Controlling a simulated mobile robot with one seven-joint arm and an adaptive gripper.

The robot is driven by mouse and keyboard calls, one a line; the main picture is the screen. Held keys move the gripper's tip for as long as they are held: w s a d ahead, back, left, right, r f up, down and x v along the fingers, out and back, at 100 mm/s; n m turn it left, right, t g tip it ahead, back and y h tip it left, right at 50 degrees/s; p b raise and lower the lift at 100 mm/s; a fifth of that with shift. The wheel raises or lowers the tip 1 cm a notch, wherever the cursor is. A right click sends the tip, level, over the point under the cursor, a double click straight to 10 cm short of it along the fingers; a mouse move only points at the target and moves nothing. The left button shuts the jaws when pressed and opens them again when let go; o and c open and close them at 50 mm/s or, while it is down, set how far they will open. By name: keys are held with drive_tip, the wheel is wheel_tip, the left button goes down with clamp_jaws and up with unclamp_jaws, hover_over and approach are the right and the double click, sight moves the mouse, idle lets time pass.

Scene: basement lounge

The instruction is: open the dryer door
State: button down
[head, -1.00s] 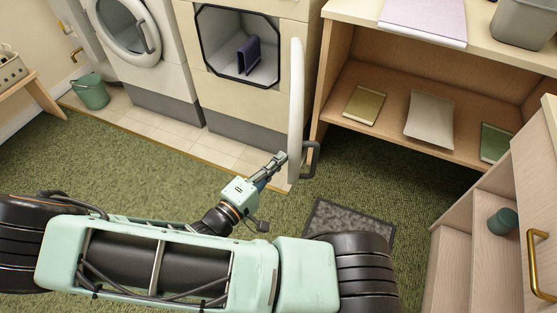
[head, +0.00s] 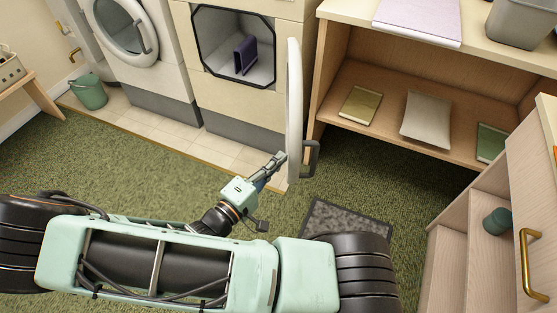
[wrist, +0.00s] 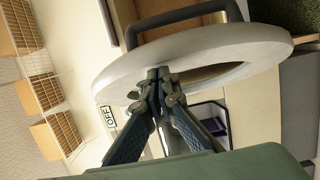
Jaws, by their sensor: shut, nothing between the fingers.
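The dryer (head: 258,105) has its front opening uncovered, and a dark purple item (head: 245,56) stands inside. The dryer door (head: 294,95) stands swung far out on the right side of the opening, seen nearly edge-on. Its dark handle (head: 311,158) is on the door's right face, away from the opening. My gripper (head: 281,157) is shut and empty at the left, inner side of the door, near its lower free end. In the wrist view the closed fingertips (wrist: 159,74) overlap the pale door ring (wrist: 235,42); I cannot tell whether they touch it. The handle (wrist: 185,16) shows beyond the ring.
A washer (head: 150,70) with a shut round door and a green bucket (head: 89,92) are at left. A wooden shelf unit (head: 380,128) stands close right of the door. Wooden steps (head: 450,255) are lower right. A grey mat (head: 340,218) lies on green carpet.

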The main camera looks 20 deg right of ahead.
drive_tip(key=s+p+v, duration=0.1)
drive_tip(key=v, duration=1)
